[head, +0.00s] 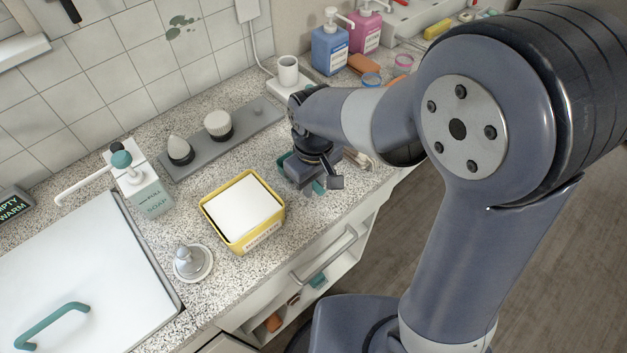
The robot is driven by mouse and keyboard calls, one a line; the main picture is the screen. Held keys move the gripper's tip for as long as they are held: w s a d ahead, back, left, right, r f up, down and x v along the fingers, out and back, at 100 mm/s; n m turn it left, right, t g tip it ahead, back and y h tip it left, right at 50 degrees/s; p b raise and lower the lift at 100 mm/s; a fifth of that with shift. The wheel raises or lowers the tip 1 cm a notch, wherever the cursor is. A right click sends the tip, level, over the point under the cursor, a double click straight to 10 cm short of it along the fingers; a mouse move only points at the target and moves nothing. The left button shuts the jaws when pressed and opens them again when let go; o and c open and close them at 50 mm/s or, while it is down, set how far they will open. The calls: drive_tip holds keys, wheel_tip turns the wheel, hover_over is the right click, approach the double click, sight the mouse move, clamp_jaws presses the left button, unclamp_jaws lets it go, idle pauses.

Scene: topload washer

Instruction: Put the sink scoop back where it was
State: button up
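My gripper (325,186) is over the counter right of the yellow tub, pointing down. My wrist and arm hide much of the area around it. Small parts of something teal show beside and under the gripper, one part at the wrist's left (284,159) and one by the fingers. I cannot tell whether this teal thing is the sink scoop, or whether the fingers are open or shut on it. No other thing is clearly recognisable as the scoop. A white lid (75,270) with a teal handle lies at the left.
A yellow tub (240,246), a soap dispenser (150,195) and a round grey knob-like piece (190,262) stand on the speckled counter. A grey tray (252,128) holds brushes. A white cup (288,70) and blue and pink bottles stand behind. A rail (325,254) runs along the front.

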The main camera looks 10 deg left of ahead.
drive_tip(key=o, duration=0.3)
drive_tip(key=shift+o, duration=0.2)
wheel_tip(320, 180, up, 12)
drive_tip(key=shift+r, duration=0.2)
